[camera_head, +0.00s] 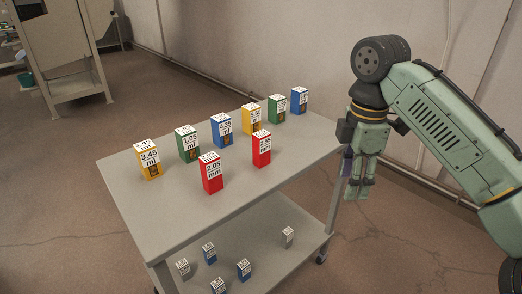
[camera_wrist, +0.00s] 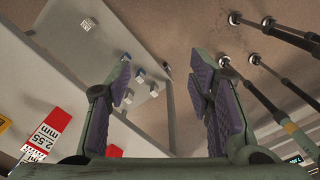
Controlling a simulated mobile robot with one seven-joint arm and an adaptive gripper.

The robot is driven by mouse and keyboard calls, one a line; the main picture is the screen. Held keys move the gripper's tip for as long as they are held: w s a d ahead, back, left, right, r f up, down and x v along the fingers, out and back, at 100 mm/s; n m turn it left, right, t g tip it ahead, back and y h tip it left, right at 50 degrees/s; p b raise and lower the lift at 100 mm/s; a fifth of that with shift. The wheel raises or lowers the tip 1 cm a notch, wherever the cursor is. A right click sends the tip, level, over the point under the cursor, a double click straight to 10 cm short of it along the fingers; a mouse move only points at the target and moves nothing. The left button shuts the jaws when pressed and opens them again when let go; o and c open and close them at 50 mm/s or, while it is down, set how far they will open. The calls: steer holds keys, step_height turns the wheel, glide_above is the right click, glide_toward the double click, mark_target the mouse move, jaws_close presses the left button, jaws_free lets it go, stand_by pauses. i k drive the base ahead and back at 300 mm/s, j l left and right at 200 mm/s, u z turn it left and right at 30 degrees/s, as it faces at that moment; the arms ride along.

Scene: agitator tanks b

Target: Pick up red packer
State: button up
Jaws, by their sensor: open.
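Two red packers stand upright on the top of the cart. One (camera_head: 212,176) is near the front edge, with a white label that seems to read 2.05 mm. The other red packer (camera_head: 262,152) is farther right. In the wrist view, a red packer (camera_wrist: 68,121) labelled 2.55 mm shows at the lower left, outside my fingers. A smaller red patch beside it is mostly cut off. My gripper (camera_head: 358,190) points down just past the cart's right edge, apart from both packers. In the wrist view my gripper (camera_wrist: 160,72) is open, with nothing between its fingers.
Yellow (camera_head: 150,162), green (camera_head: 187,147) and blue (camera_head: 222,133) boxes, among others, stand behind the red ones on the grey cart top (camera_head: 205,218). Several small boxes sit on the lower shelf (camera_head: 262,254). The cart top's front right is bare.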

mark_target(261, 139)
steer(key=i+j+u, duration=0.1)
steer(key=i+j, duration=0.6)
steer(key=i, duration=0.05)
